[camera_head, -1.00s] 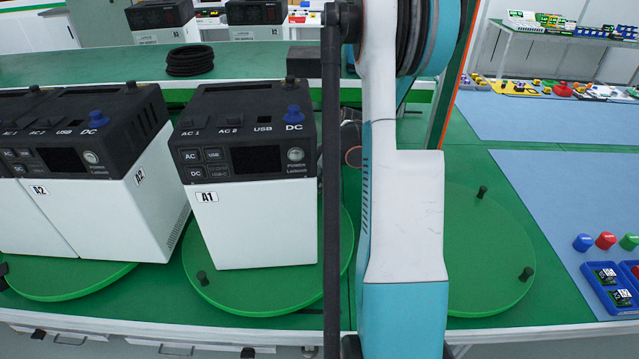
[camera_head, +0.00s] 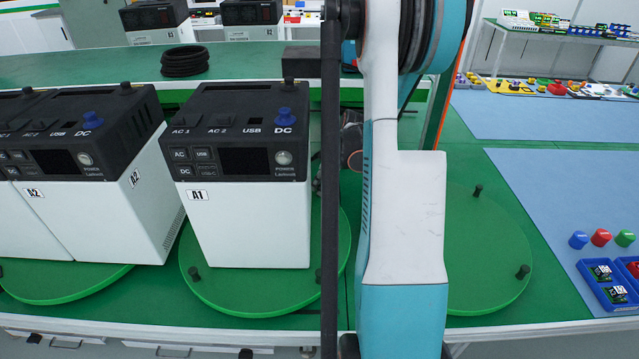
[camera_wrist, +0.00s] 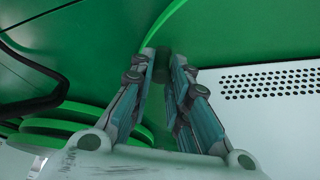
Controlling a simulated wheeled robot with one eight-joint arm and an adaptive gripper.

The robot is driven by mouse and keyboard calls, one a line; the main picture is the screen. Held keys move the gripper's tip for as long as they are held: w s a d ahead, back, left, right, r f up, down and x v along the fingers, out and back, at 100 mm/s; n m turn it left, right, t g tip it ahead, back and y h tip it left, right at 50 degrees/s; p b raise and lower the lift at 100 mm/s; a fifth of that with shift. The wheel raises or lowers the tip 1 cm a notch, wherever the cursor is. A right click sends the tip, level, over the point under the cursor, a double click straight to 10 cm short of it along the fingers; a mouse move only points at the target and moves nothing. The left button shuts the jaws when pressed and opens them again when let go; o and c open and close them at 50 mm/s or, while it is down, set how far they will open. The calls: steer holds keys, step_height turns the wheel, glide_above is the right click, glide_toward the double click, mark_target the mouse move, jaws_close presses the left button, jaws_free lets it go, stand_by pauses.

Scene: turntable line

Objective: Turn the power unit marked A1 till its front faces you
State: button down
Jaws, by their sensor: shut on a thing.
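The power unit marked A1 (camera_head: 245,215) is a white box with a black top, standing on a round green turntable (camera_head: 230,292). Its front, with label, screen and buttons, faces the head camera almost squarely. Dark pegs stand on the turntable's rim, at front left (camera_head: 194,273) and front right (camera_head: 319,275). In the wrist view, my gripper (camera_wrist: 163,62) is closed around a dark peg (camera_wrist: 163,65) at the green disc's edge. A white vented side panel (camera_wrist: 270,88) is just right of the fingers. In the head view my arm hides most of the gripper.
The unit marked A2 (camera_head: 115,205) stands close on the left on another turntable (camera_head: 70,285). An empty turntable (camera_head: 490,255) lies to the right, partly behind my arm. A coil of black cable (camera_head: 185,61) lies on the shelf behind. Blue trays (camera_head: 607,285) are at far right.

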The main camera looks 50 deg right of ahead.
steer(key=c, duration=1.8)
jaws_free()
steer(key=shift+a, duration=0.1)
steer(key=v, duration=1.2)
